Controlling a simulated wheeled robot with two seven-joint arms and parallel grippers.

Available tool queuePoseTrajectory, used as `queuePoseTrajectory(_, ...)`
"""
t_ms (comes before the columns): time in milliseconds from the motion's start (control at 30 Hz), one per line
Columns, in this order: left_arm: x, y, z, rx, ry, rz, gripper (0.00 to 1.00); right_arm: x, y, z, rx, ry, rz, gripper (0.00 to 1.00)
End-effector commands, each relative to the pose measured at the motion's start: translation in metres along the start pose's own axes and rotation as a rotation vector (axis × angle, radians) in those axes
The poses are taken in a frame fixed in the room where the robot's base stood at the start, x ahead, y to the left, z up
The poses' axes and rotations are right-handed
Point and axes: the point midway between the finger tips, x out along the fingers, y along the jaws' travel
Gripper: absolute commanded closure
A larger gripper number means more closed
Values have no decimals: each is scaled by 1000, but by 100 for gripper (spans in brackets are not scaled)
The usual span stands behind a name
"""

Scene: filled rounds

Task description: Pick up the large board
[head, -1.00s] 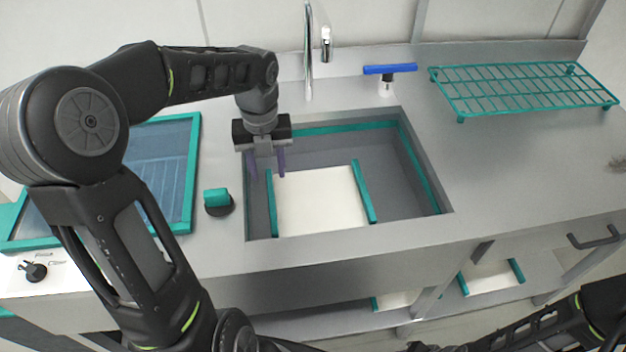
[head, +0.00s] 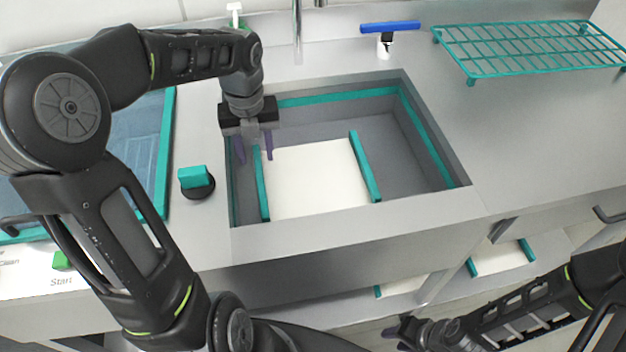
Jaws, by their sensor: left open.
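The large board (head: 315,180) is white with teal strips along its left and right edges. It lies in the sink (head: 400,140), toward the left side. My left gripper (head: 254,150) points down into the sink at the board's far left corner. Its two purple fingers are apart, one on each side of the left teal strip (head: 261,190), and nothing is seen held. I cannot tell whether they touch the strip. My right gripper (head: 402,336) is low at the bottom edge, in front of the counter; its jaws are too unclear to read.
A teal wire rack (head: 530,48) stands on the counter at the back right. A blue-handled tool (head: 390,28) and a faucet (head: 297,30) are behind the sink. A teal knob (head: 196,178) is left of it. More white boards (head: 500,257) lie on a shelf below.

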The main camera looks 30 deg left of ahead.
Motion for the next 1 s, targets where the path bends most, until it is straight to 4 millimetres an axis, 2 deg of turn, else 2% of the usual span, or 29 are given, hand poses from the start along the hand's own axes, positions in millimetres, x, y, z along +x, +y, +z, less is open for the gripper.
queuePoseTrajectory(233, 0, 0, 0, 0, 1, 0, 58, -1, -1, 0, 0, 1, 0, 64)
queuePoseTrajectory(500, 24, 0, -1, 0, 2, 1, 58, 0, 0, 0, 0, 1, 0, 64)
queuePoseTrajectory(833, 27, 0, 0, 0, 0, 0, 58, 0, 0, 0, 0, 0, 0, 64)
queuePoseTrajectory(1000, 46, 2, -2, 0, 4, 0, 58, 0, 0, 0, 0, 1, 0, 64)
